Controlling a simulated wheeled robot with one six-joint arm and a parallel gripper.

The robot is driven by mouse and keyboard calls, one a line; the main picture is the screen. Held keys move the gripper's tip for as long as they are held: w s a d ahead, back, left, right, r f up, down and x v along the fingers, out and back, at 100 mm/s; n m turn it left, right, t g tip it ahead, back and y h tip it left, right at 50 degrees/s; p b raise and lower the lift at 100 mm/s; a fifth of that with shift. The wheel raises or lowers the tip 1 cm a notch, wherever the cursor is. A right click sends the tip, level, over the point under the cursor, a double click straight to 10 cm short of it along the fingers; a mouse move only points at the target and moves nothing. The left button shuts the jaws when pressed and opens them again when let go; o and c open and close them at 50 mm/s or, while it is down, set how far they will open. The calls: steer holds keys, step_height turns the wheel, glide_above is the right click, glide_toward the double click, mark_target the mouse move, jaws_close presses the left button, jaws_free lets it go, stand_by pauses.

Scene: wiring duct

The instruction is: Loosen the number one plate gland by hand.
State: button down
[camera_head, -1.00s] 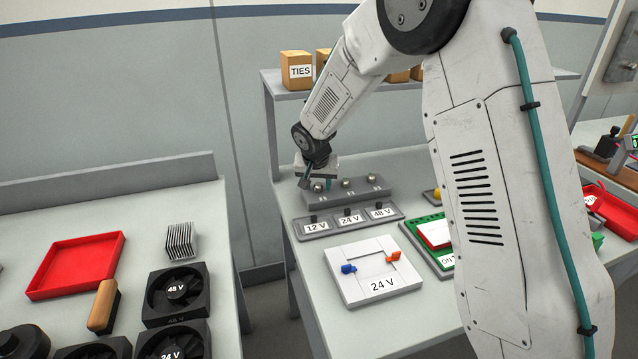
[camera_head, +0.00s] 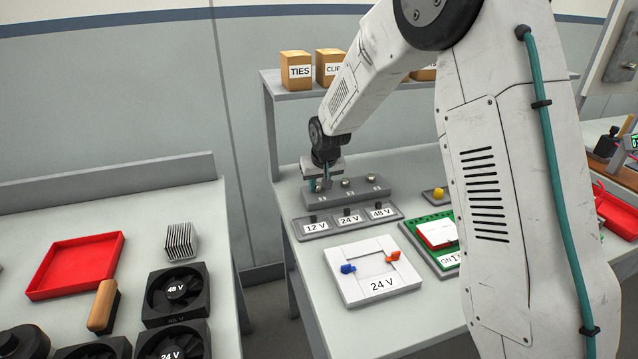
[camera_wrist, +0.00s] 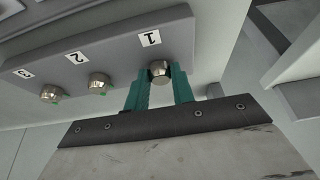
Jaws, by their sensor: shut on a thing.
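The grey gland plate (camera_head: 352,201) lies at the back of the right-hand bench, with a row of metal glands on it. In the wrist view, the plate (camera_wrist: 115,40) carries labels 1, 2 and 3. The number one gland (camera_wrist: 160,70) is a silver knob by label 1. My gripper (camera_wrist: 161,84) has its teal fingers shut on this gland, one on each side. The number two gland (camera_wrist: 98,83) and number three gland (camera_wrist: 50,94) stand clear, each with a small green mark. In the head view my gripper (camera_head: 319,185) is at the plate's left end.
In front of the plate are the 12 V, 24 V and 48 V holders (camera_head: 348,220) and a white 24 V frame (camera_head: 352,285) with blue and orange parts. A green tray (camera_head: 425,250) is to the right. Boxes stand on the shelf (camera_head: 287,92) behind.

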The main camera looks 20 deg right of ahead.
steer(key=n+y, duration=0.1)
steer(key=n, duration=0.2)
steer(key=n+y, duration=0.1)
steer(key=n, duration=0.2)
steer(key=shift+d, duration=0.2)
steer(key=shift+g, duration=0.3)
steer(key=c, duration=1.3)
jaws_free()
steer(key=shift+f, duration=0.1)
steer(key=m, duration=0.1)
steer(key=m+h, duration=0.1)
steer(key=m, duration=0.3)
steer(key=shift+a+h, duration=0.25)
steer(key=shift+h, duration=0.15)
steer(key=m+h, duration=0.1)
steer(key=m, duration=0.2)
steer(key=m+h, duration=0.1)
steer(key=m, duration=0.1)
steer(key=shift+a+m, duration=0.15)
steer(key=shift+m, duration=0.25)
